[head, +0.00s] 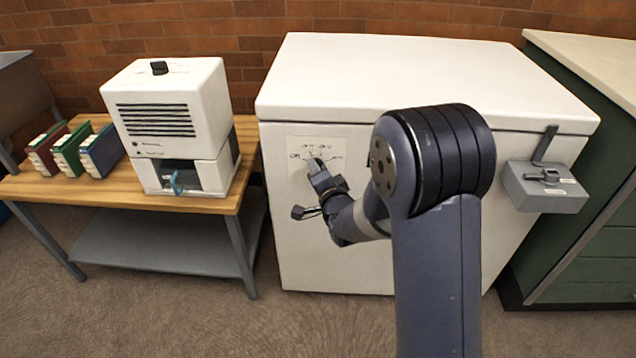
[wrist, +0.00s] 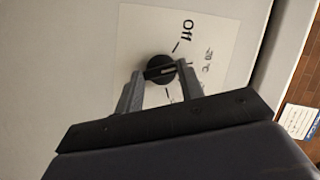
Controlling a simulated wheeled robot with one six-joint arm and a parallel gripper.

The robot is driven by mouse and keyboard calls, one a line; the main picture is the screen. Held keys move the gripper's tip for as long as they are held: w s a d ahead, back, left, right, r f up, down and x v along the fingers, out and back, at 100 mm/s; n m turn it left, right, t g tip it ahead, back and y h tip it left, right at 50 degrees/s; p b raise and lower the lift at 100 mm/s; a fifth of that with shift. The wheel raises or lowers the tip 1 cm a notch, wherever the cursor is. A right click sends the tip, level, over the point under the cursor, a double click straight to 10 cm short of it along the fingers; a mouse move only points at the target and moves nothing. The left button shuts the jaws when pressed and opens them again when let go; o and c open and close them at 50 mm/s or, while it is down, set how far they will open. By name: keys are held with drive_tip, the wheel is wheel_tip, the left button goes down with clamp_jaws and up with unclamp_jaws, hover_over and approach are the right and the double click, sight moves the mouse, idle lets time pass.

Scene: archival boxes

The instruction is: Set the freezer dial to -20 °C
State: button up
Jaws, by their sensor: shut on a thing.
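The white chest freezer (head: 300,220) stands against the brick wall, its lid down. Its dial panel (head: 342,146) is on the front at upper left. In the wrist view the black dial (wrist: 158,66) sits on the pale panel (wrist: 140,30), with "Off" and a temperature mark in °C printed beside it. My gripper (wrist: 156,76) is shut on the dial, one finger on each side. In the head view my gripper (head: 316,166) is at the panel and hides the dial. I cannot tell which mark the dial points to.
A grey latch box (head: 545,186) hangs on the freezer's right front. On the left, a wooden bench (head: 200,206) carries a white machine (head: 170,122) and several binders (head: 100,150). A green cabinet (head: 590,240) stands at right. The floor in front is clear.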

idle(0.4)
drive_tip(key=o, duration=1)
drive_tip(key=v, duration=1)
drive_tip(key=shift+s+d+p, duration=0.2)
drive_tip(key=shift+s+p, duration=0.15)
drive_tip(key=shift+p, duration=0.05)
